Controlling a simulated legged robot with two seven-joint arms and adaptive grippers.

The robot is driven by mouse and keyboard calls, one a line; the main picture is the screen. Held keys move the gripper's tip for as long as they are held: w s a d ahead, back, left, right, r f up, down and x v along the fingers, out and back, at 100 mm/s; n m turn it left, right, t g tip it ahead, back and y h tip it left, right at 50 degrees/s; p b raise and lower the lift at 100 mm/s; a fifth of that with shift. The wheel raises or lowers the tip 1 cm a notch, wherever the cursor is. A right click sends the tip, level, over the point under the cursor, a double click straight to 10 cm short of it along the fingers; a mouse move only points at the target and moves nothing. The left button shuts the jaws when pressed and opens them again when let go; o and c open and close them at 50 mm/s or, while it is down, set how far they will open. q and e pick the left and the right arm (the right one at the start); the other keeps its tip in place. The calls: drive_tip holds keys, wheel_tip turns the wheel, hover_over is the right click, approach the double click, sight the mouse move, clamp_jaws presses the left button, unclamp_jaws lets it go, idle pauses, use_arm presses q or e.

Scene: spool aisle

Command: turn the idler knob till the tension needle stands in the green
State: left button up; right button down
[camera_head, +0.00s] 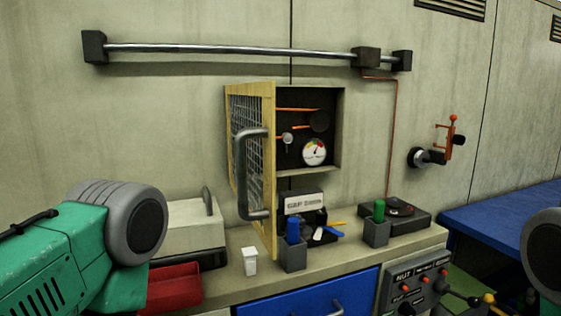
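The tension gauge (314,152) is a white round dial with coloured marks inside a dark wall recess (338,105). Its needle is too small to read against the green. Above it is a dark round wheel (319,121), with orange strands running near it. A small pale round part (287,138) sits left of the gauge. I cannot tell which part is the idler knob. A yellow-framed mesh door (268,150) with a grey handle (243,175) stands open at the recess's left. Parts of my arms show at the left and right edges; neither gripper's fingers are in view.
The counter (222,278) below holds a pale machine (190,228), red tray (175,287), white cup (249,261), grey holders with a blue (292,230) and a green handle (379,211), and a black turntable-like box (408,212). A blue table (505,225) stands right.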

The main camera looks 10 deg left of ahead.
use_arm(q)
drive_tip(key=shift+d+r, duration=0.1)
drive_tip(key=shift+d, duration=0.25)
use_arm(e)
drive_tip(key=shift+d, duration=0.35)
use_arm(q)
drive_tip(key=shift+a, duration=0.1)
use_arm(e)
drive_tip(key=shift+a, duration=0.1)
use_arm(q)
drive_tip(key=shift+a, duration=0.3)
use_arm(e)
drive_tip(key=c, duration=2.2)
unclamp_jaws()
drive_tip(key=shift+a, duration=0.3)
